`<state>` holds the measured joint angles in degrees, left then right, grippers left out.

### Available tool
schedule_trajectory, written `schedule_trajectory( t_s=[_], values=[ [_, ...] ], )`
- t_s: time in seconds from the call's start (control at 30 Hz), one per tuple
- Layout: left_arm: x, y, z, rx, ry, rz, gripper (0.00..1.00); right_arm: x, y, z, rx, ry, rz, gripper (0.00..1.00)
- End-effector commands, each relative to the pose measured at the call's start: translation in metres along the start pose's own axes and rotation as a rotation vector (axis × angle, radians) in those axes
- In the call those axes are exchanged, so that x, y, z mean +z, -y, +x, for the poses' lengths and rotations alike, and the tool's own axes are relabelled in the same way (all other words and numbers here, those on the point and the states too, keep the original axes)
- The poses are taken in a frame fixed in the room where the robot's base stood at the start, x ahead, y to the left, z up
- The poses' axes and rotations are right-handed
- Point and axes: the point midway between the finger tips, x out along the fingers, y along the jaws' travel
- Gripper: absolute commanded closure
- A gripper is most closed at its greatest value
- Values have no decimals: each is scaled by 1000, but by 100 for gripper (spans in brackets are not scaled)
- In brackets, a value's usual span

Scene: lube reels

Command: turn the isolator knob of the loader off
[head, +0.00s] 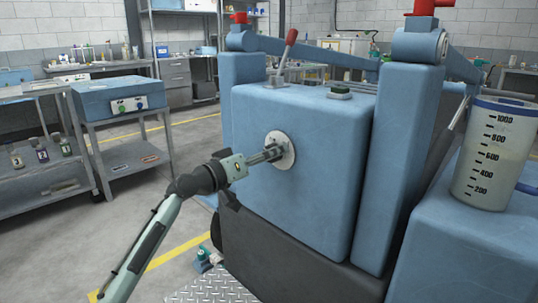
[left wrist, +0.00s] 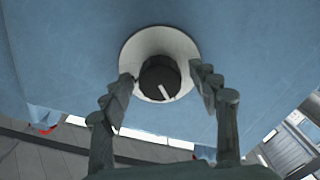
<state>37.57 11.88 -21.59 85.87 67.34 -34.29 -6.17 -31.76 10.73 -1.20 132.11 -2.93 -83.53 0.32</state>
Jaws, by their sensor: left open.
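The isolator knob (left wrist: 160,78) is black with a white pointer line and sits on a round pale plate (left wrist: 160,45) on the blue side of the loader (head: 300,185). In the left wrist view the pointer slants down and slightly right. My left gripper (left wrist: 165,85) is open, with one finger on each side of the knob; I cannot tell whether they touch it. In the head view my left gripper (head: 274,153) reaches the plate (head: 288,143) and hides the knob. My right gripper is not in view.
A measuring jug (head: 493,155) stands on a blue surface at the right. A lever with a red grip (head: 287,48) rises from the loader's top. A trolley with a blue box (head: 118,95) stands at the left. The floor between trolley and loader is mostly clear.

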Motion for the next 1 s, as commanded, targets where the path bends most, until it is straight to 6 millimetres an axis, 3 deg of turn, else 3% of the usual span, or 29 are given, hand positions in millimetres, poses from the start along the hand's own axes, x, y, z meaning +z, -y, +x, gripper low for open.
schedule_trajectory(
  t_s=[0.17,0.6,0.8,1.0],
  values=[
    [0,1,-18,-2,0,1,39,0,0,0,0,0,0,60],
    [1,1,-104,-3,2,0,39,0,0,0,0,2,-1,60],
    [1,0,-119,-1,1,-1,39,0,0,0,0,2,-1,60],
    [0,0,-120,0,0,-1,39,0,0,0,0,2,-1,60]
  ],
)
